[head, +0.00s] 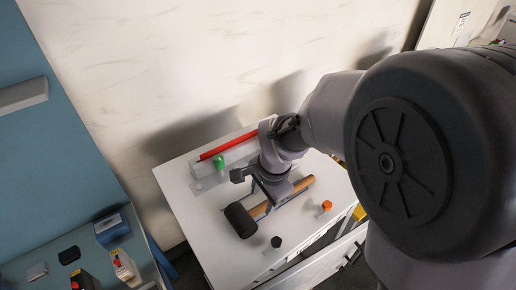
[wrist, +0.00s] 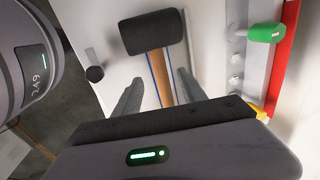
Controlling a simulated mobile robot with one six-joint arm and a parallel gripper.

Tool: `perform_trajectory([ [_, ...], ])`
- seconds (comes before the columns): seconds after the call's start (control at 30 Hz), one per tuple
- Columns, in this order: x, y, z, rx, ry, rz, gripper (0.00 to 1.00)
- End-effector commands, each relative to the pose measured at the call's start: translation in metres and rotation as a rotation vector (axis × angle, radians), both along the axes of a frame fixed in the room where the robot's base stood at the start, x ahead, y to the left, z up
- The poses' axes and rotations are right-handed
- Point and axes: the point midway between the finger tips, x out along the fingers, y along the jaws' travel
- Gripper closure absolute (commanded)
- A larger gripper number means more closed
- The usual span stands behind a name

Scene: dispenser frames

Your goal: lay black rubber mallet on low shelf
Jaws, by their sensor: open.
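The black rubber mallet (head: 240,220) lies on a white cabinet top, its black head toward the front left and its wooden handle running back to the right. The mallet also shows in the wrist view (wrist: 153,32), with its head at the top. My gripper (wrist: 160,92) is open, with one finger on each side of the wooden handle, just behind the head. I cannot tell whether the fingers touch the handle. In the head view my wrist hides part of the handle. I cannot make out which surface is the low shelf.
A red bar (head: 228,145) and a green-capped piece (head: 219,162) lie along the back of the white top (head: 195,210). A black knob (head: 276,242) and an orange-capped piece (head: 326,206) stand near its front edge. A blue box (head: 109,228) stands on the left-hand bench.

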Motion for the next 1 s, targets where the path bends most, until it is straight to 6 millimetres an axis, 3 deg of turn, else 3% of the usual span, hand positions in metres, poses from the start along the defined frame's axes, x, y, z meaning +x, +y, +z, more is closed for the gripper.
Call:
perform_trajectory([
  [0.3,0.007,0.008,-0.051,-0.001,0.002,0.001,0.51],
  [0.57,0.008,0.009,-0.055,0.0,-0.001,0.001,0.51],
  [0.8,0.008,0.008,-0.055,-0.001,-0.001,0.001,0.98],
  [1.0,0.008,0.008,-0.055,-0.001,-0.001,0.001,1.0],
])
